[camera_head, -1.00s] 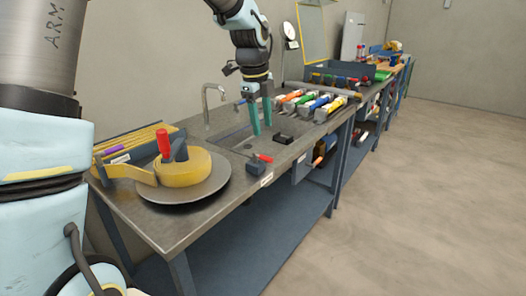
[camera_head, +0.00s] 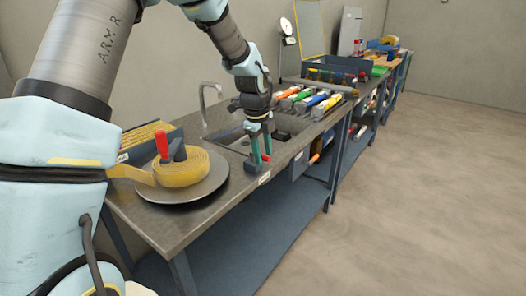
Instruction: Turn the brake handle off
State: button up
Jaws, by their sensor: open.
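The brake handle (camera_head: 266,158) is a short red lever on a small dark block (camera_head: 253,167) at the front edge of the metal bench, near the sink. My gripper (camera_head: 261,157) points down over it with two teal fingers. The fingers are apart, with the red handle showing at the fingertips. Whether a finger touches the handle, I cannot tell. The fingers hide part of the block and lever.
A yellow tape roll (camera_head: 182,168) with a red-handled piece lies on a round dark plate (camera_head: 212,189) to the left. A tap (camera_head: 203,101) stands behind the sink. Several coloured-handled tools (camera_head: 318,100) lie to the right. The floor (camera_head: 400,200) is clear.

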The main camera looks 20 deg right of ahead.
jog(key=shift+c, duration=0.3)
grip_shut()
dwell(1.1)
